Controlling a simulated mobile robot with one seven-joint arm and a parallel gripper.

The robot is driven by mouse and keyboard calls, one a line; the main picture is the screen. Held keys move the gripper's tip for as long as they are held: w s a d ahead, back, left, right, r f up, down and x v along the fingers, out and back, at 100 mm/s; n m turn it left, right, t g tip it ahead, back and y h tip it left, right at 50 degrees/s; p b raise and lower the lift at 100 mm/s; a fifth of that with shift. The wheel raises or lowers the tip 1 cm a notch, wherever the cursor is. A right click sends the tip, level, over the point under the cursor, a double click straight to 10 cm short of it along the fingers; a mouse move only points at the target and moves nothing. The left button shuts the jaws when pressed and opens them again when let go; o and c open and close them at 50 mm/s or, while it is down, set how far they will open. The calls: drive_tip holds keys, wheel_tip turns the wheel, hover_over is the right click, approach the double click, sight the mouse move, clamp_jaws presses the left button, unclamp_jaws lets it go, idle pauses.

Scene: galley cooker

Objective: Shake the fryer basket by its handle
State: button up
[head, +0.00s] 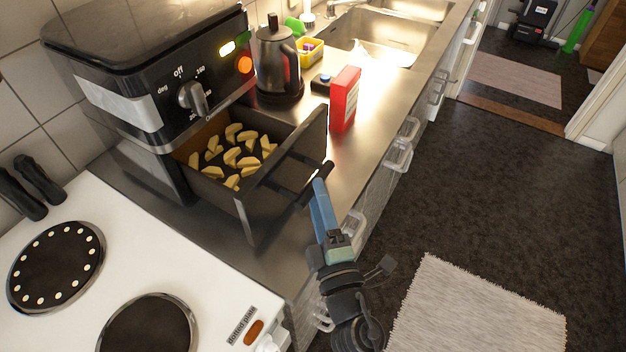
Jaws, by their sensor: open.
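The fryer basket (262,215) is a dark drawer pulled out of the black air fryer (150,75) on the steel counter. Several yellow potato wedges (236,156) lie inside it. Its dark bar handle (318,184) sticks out from the basket's front. My gripper (319,186) is at the handle, its blue fingers reaching up to it from below. The jaws are open. I cannot tell whether the fingers touch the handle or stand around it; one finger's far side is hidden.
A white cooker (215,290) with two dark hotplates is at front left. A kettle (278,65) and red box (344,98) stand behind the basket. Drawer handles (399,155) jut from the counter front. The dark floor (490,190) at right is clear except for a pale rug (475,310).

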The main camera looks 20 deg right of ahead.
drive_tip(key=shift+w+d+r, duration=0.1)
drive_tip(key=shift+w, duration=0.75)
drive_tip(key=shift+w+d+r, duration=0.1)
drive_tip(key=shift+w, duration=0.7)
clamp_jaws()
